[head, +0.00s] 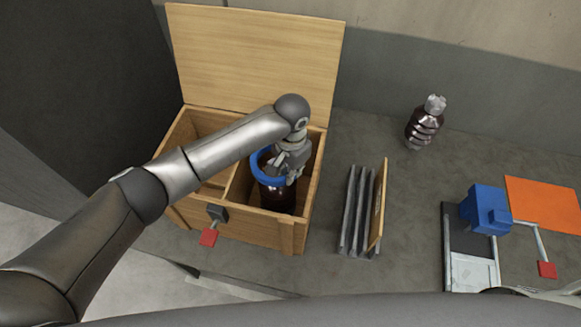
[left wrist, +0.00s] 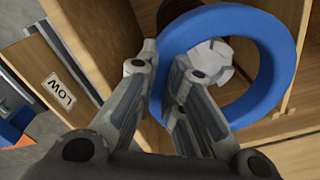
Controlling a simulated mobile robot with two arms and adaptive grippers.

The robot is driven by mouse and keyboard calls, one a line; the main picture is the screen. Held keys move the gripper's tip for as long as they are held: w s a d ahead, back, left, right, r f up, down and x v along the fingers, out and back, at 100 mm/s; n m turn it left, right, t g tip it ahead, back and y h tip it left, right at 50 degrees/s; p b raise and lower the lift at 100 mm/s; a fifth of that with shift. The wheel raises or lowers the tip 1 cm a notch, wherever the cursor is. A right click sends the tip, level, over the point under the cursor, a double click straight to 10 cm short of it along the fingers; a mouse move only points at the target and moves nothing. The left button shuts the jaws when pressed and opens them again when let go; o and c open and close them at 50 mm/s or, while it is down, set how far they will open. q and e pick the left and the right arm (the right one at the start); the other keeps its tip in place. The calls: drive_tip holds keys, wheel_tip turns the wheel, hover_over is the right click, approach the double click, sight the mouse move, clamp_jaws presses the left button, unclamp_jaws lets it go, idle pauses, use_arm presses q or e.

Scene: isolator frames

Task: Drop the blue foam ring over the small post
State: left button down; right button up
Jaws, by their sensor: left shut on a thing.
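The blue foam ring (head: 262,177) is in the right compartment of the open wooden box. My left gripper (head: 287,166) is shut on its rim. In the left wrist view the gripper (left wrist: 164,66) pinches the ring's near left side, and the ring (left wrist: 278,75) looks whole. A dark brown bottle-like thing (head: 278,198) stands below the ring. Its pale ribbed cap (left wrist: 209,57) shows through the opening in the left wrist view. I cannot tell whether the ring is around it or above it. I see no plain small post. My right gripper is out of view.
The wooden box (head: 286,236) has a raised lid (head: 255,55), a divider and a red-tipped front latch (head: 208,237). Upright panels (head: 360,212) stand close to its right. A brown bottle (head: 422,128), a blue clamp-like device (head: 485,207) and an orange sheet (head: 543,203) are farther right.

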use_arm(q)
drive_tip(key=shift+f, duration=0.2)
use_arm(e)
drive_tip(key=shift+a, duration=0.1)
use_arm(q)
drive_tip(key=c, duration=1.5)
unclamp_jaws()
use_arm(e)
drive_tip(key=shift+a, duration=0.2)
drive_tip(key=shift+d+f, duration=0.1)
use_arm(q)
drive_tip(key=shift+r, duration=0.15)
wheel_tip(320, 180, up, 12)
drive_tip(key=shift+f, duration=0.15)
